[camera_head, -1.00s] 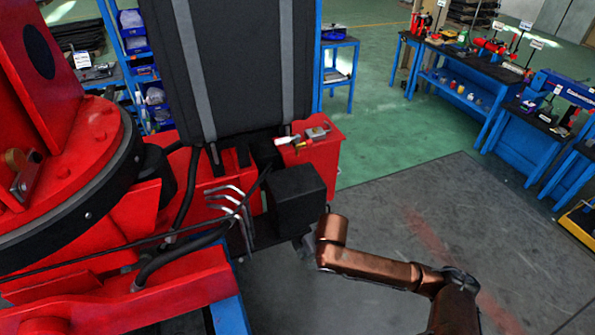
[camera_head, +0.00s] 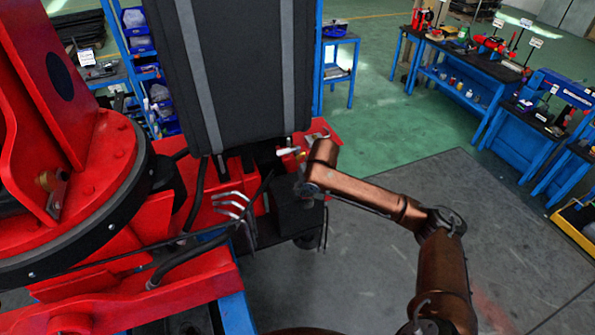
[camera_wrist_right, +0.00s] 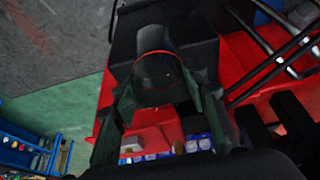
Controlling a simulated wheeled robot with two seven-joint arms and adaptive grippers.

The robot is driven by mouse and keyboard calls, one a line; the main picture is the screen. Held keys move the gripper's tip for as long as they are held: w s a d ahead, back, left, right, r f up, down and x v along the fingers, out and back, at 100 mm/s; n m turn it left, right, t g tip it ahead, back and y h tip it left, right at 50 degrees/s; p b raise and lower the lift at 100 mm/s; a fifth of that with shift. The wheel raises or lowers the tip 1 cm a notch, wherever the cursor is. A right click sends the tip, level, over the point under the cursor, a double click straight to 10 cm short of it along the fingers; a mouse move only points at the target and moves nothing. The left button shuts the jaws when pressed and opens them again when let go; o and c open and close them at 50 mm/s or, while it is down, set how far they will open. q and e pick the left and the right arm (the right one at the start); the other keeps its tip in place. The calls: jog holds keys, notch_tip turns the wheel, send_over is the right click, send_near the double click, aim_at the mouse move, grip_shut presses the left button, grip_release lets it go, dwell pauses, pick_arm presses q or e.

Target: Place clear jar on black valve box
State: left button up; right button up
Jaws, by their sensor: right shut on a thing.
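The black valve box (camera_head: 296,222) sits on the right side of the red crane base in the head view, partly covered by my right arm. My right gripper (camera_head: 303,190) is over the box there, its fingers mostly hidden. In the right wrist view, my right gripper (camera_wrist_right: 163,108) has its two fingers on either side of the clear jar (camera_wrist_right: 160,75), which looks dark and see-through. A dark surface (camera_wrist_right: 124,45), seemingly the box, shows behind the jar. I cannot tell whether the jar touches it. My left gripper is not in view.
Bent metal rods (camera_head: 236,208) and black hoses stand left of the box. A tall black padded panel (camera_head: 240,70) rises behind it. Small items lie on the red ledge (camera_head: 322,133) behind the gripper. Open floor (camera_head: 370,260) lies to the right; blue workbenches (camera_head: 465,95) are farther back.

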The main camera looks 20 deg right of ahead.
jog(key=w+p, duration=0.1)
jog(key=w, duration=0.4)
jog(key=shift+w+d, duration=0.1)
jog(key=shift+d, duration=0.05)
jog(key=w+p, duration=0.1)
jog(key=w, duration=0.3)
jog(key=shift+d+r, duration=0.1)
jog(key=shift+r, duration=0.05)
jog(key=shift+f+p, duration=0.35)
jog(key=shift+p, duration=0.05)
jog(key=shift+s+f, duration=0.1)
jog(key=o, duration=0.9)
jog(key=shift+o, duration=1.2)
